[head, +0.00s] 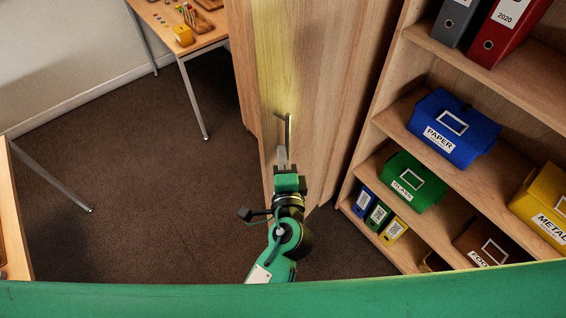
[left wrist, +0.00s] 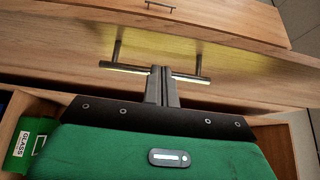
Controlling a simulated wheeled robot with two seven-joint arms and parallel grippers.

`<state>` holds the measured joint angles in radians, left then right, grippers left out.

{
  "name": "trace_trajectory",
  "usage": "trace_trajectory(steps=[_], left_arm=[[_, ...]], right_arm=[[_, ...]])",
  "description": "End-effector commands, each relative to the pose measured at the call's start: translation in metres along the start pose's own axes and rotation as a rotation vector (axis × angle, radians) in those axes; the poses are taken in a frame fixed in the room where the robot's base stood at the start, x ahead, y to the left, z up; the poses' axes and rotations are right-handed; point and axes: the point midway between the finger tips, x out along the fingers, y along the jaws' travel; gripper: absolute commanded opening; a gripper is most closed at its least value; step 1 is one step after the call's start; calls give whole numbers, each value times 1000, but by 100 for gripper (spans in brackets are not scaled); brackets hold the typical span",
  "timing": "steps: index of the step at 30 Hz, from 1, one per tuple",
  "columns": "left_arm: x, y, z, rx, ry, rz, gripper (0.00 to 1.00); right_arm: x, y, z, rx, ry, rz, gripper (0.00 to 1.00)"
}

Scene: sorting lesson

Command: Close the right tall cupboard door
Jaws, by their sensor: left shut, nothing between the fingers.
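A tall wooden cupboard door (head: 272,60) stands at the centre of the head view, with a metal bar handle (head: 289,130) on it. My left gripper (head: 282,152) is shut and empty, with its fingertips close to the handle's lower end. In the left wrist view, the shut fingertips (left wrist: 163,72) overlap the middle of the bar handle (left wrist: 135,69); I cannot tell whether they touch it. The door panel (left wrist: 75,40) lies behind the handle. The door's hinge side and exact angle are unclear. My right gripper is not in view.
An open shelf unit stands on the right with binders (head: 509,30), a blue paper box (head: 450,128), a green glass box (head: 411,182) and a yellow metal box (head: 545,205). A table (head: 205,38) stands at the back left. The brown carpet (head: 140,180) left of my arm is clear.

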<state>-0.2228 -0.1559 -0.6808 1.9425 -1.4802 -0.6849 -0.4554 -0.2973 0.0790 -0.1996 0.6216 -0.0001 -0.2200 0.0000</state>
Motion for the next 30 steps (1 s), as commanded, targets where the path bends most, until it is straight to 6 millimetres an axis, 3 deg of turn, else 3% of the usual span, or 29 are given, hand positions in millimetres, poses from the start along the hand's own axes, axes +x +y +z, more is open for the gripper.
trace_trajectory(steps=[3,9,25,30], left_arm=[[22,-4,0,2,0,-2,0],[43,-1,0,0,1,1,0],[50,0,0,0,3,1,0],[57,-1,9,2,22,0,0]], right_arm=[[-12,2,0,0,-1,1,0],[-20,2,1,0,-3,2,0],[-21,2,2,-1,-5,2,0],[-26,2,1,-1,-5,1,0]])
